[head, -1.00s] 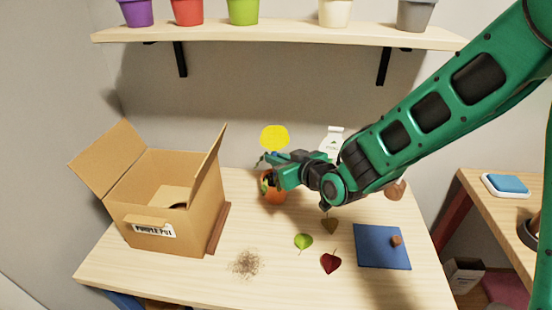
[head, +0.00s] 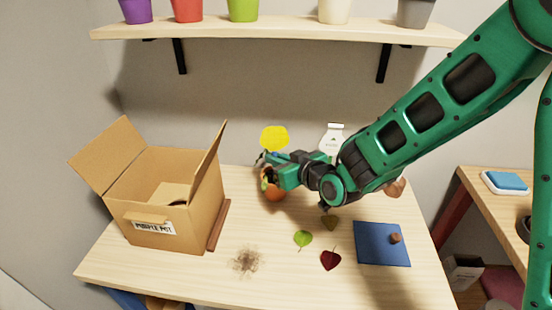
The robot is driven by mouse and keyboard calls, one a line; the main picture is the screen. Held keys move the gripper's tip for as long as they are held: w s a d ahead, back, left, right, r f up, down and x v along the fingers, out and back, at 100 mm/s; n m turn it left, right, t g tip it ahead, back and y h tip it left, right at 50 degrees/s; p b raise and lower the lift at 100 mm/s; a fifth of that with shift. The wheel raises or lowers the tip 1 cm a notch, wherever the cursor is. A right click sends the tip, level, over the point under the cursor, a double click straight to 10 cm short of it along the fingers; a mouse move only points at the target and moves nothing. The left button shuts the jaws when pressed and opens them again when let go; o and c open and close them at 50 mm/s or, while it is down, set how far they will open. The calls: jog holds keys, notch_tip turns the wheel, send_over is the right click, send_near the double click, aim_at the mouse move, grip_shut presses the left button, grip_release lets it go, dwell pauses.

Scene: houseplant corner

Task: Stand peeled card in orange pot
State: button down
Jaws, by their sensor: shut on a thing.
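A yellow card (head: 274,138) with a rounded, scalloped outline stands up above the orange pot (head: 275,191) at the back of the table. My gripper (head: 265,160) is shut on the card's lower part, just over the pot. A little blue shows right below the yellow. My fingers and wrist cover the pot's rim and upper right side, so I cannot tell whether the card's lower end is inside the pot.
An open cardboard box (head: 165,200) labelled "PURPLE POT" stands at left. Spilled soil (head: 246,261), a green leaf (head: 303,239) and a dark red leaf (head: 331,260) lie in front. A blue mat (head: 370,252) lies at right. A white bag (head: 333,133) stands behind my arm.

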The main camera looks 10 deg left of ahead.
jog(key=shift+f, duration=2.15)
jog(key=c, duration=1.8)
grip_release()
